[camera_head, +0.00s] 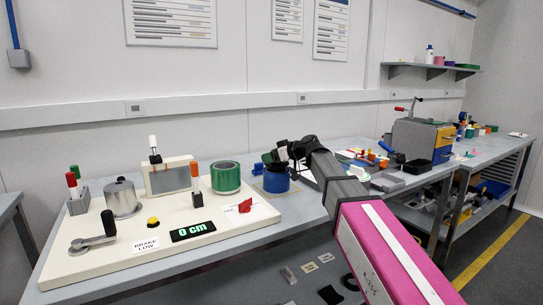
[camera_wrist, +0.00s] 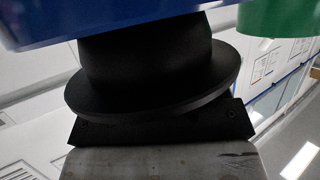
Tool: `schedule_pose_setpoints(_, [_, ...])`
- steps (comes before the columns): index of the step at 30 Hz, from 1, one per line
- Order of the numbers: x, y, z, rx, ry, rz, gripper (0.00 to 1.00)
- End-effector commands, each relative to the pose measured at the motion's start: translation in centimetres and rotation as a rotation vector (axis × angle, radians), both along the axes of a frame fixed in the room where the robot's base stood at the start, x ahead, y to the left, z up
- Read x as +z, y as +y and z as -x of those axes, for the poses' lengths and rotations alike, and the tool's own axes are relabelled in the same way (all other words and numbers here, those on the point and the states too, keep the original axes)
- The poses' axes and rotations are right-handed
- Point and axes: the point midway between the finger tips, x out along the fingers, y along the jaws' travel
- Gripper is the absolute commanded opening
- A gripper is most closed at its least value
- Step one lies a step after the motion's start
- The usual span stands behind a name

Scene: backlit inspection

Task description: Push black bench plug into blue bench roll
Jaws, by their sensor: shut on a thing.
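The blue bench roll (camera_head: 276,181) stands upright on the bench, right of a green roll. My gripper (camera_head: 285,153) is directly above it, shut on the black bench plug, which is dark and hard to separate from the gripper in the head view. In the wrist view, the black plug (camera_wrist: 150,85) shows a wide flange next to the gripper (camera_wrist: 160,125) and a narrower body. The far end of that body is hidden behind the edge of the blue roll (camera_wrist: 110,18). I cannot tell how deep the plug sits.
The green roll (camera_head: 226,177) stands close by on a cream panel (camera_head: 130,252) with a lever, a metal pot and a "0 cm" display. Right of my arm, the bench holds small coloured parts and a grey and yellow machine (camera_head: 420,138).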

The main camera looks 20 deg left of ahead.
Motion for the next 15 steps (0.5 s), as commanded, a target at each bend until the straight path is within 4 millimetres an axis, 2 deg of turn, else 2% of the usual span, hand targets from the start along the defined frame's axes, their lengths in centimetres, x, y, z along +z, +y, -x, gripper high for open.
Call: schedule_pose_setpoints(15, [-1.3,0.0,0.0,-0.001,-0.001,-0.001,0.29])
